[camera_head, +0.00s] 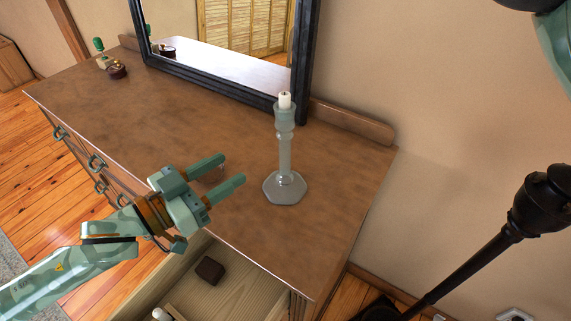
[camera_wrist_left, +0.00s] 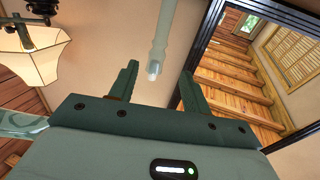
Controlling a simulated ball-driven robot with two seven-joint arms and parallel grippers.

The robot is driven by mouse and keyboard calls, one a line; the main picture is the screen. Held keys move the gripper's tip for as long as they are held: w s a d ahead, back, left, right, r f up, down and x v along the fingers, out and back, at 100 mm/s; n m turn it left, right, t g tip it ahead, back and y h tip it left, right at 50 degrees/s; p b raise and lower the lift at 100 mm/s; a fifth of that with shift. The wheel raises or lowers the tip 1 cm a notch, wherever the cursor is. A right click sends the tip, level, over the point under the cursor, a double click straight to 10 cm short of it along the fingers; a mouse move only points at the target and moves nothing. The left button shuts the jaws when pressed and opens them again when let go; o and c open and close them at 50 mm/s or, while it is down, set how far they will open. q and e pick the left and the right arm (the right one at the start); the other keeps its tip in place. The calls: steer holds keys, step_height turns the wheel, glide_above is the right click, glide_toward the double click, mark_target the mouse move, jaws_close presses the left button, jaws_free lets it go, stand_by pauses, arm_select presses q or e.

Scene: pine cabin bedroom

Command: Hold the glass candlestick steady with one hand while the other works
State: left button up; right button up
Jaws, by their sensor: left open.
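The glass candlestick (camera_head: 285,155) stands upright on the dresser top, near its right end. It has a hexagonal foot and holds a short white candle (camera_head: 285,99). My left gripper (camera_head: 232,168) is open and empty, to the left of the candlestick, with its fingers pointing towards it and a gap between. In the left wrist view the candlestick (camera_wrist_left: 163,38) shows beyond the gap between the two open fingers. My right gripper is not in view.
The dresser top (camera_head: 180,120) is mostly clear. A black-framed mirror (camera_head: 302,65) stands behind the candlestick. An open drawer (camera_head: 240,285) below holds a small dark brown object (camera_head: 209,270). A black pole (camera_head: 470,260) slants at the right. Small items (camera_head: 116,70) sit far left.

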mark_target(279, 139)
arm_select(q)
steer(key=x, duration=1.4)
steer(key=shift+w+d, duration=0.3)
steer(key=shift+c, duration=0.3)
jaws_close()
